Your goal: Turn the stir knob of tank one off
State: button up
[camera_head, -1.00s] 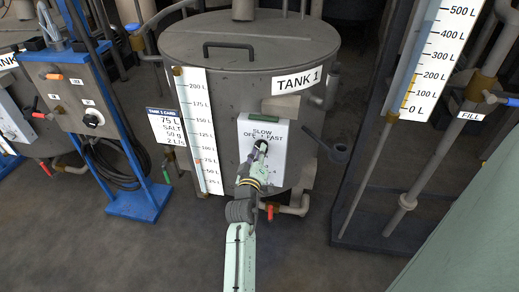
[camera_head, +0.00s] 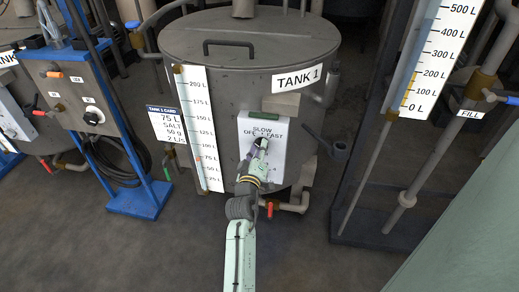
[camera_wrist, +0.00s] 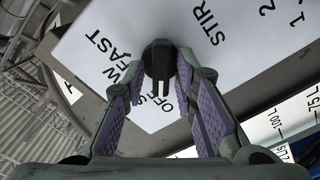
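Tank one (camera_head: 245,95) is a grey drum with a TANK 1 label. On its front is a white stir panel (camera_head: 278,135), marked OFF, SLOW and FAST. The black stir knob (camera_wrist: 160,60) stands out from this panel (camera_wrist: 210,40) in the wrist view. My gripper (camera_head: 259,148) is at the knob in the head view and mostly hides it. In the wrist view my gripper (camera_wrist: 161,68) has its fingers apart, one on each side of the knob. I cannot tell whether they touch it, or which mark the knob points to.
A white level scale (camera_head: 203,130) and the tank card (camera_head: 168,125) are left of the panel. A pipe with a red-handled valve (camera_head: 270,210) is below it. A blue-framed control stand (camera_head: 140,197) is at left, and a fill pipe (camera_head: 418,165) at right.

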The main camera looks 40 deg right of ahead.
jog(key=shift+o, duration=0.5)
jog(key=v, duration=1.2)
